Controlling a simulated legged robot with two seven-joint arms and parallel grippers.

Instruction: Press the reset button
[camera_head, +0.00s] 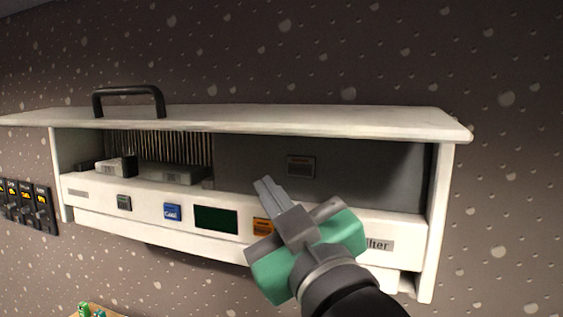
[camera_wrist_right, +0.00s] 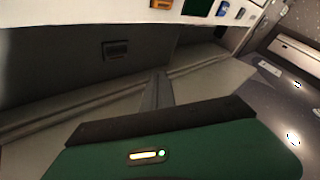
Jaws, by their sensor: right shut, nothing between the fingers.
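A white wall unit (camera_head: 340,122) has an open recess above a front strip. On the strip are a small grey-green button (camera_head: 124,202), a blue button (camera_head: 172,212) and an orange button (camera_head: 263,226). A small dark plate (camera_head: 300,166) is on the recess's back wall; it also shows in the right wrist view (camera_wrist_right: 116,49). I cannot read which one is the reset button. My right gripper (camera_head: 264,184) is shut and empty, its fingertips at the recess opening, left of and lower than the plate in the picture. It hides part of the strip. My left gripper is not in view.
A dark green display (camera_head: 216,218) sits between the blue and orange buttons. A flat white top (camera_head: 250,118) overhangs the recess. A black handle (camera_head: 128,92) stands on it. Grey blocks (camera_head: 172,174) and thin upright rods fill the recess's left side. Black switches (camera_head: 28,203) are at far left.

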